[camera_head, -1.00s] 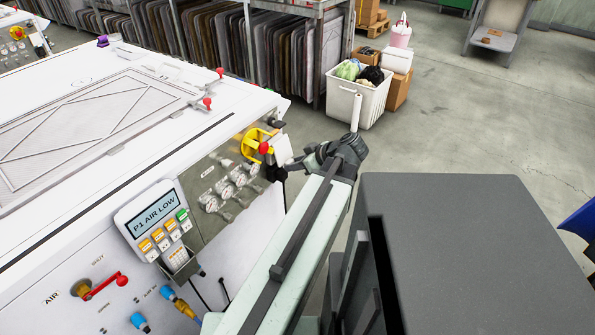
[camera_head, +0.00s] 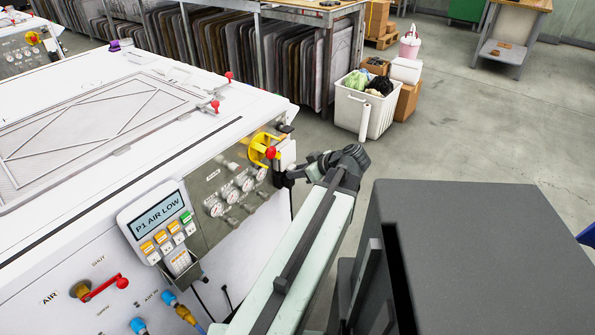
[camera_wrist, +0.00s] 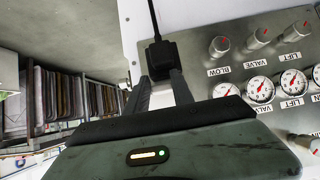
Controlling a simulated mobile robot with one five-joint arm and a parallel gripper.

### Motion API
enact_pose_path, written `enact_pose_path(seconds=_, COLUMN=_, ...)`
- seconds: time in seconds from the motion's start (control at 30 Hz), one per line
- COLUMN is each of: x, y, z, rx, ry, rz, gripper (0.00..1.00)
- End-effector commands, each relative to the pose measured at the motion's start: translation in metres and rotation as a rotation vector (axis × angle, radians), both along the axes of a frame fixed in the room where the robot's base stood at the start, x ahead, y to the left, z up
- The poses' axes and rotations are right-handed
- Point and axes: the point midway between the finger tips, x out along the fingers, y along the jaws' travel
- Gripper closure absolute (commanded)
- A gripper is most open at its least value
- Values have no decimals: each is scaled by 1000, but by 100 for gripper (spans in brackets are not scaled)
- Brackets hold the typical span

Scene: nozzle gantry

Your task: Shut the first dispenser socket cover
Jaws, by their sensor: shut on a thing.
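My gripper (camera_wrist: 166,82) is shut on a small black block (camera_wrist: 163,58) with a black cord running up from it, in the wrist view. The block is against or just in front of the white machine side; I cannot tell whether it touches. In the head view my gripper (camera_head: 284,178) is at the right end of the machine's gauge panel (camera_head: 232,190), below a red knob (camera_head: 271,152) in a yellow guard. I cannot pick out a socket cover for certain in either view.
A control box (camera_head: 160,220) reading "P1 AIR LOW" is on the machine front, left of the gauges. In the wrist view, gauges (camera_wrist: 260,88) and valve knobs (camera_wrist: 219,46) lie close to the right of my gripper. A white bin (camera_head: 365,105) stands on open floor beyond.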

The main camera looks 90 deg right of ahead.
Motion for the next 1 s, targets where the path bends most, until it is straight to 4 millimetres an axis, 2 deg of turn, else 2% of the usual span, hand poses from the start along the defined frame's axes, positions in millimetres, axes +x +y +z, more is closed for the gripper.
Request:
enact_pose_path(seconds=0.07, x=1, y=1, z=-2, rx=4, ry=5, rz=4, gripper=100)
enact_pose_path(seconds=0.1, x=1, y=1, z=-2, rx=4, ry=5, rz=4, gripper=69)
enact_pose_path(seconds=0.17, x=1, y=1, z=-2, rx=4, ry=5, rz=4, gripper=52)
enact_pose_path(seconds=0.2, x=1, y=1, z=-2, rx=4, ry=5, rz=4, gripper=49)
enact_pose_path(seconds=0.53, x=-3, y=2, z=4, rx=1, ry=3, rz=1, gripper=49)
enact_pose_path(seconds=0.8, x=-37, y=24, z=38, rx=2, ry=3, rz=0, gripper=49)
enact_pose_path(seconds=1.0, x=-52, y=34, z=47, rx=2, ry=2, rz=2, gripper=49)
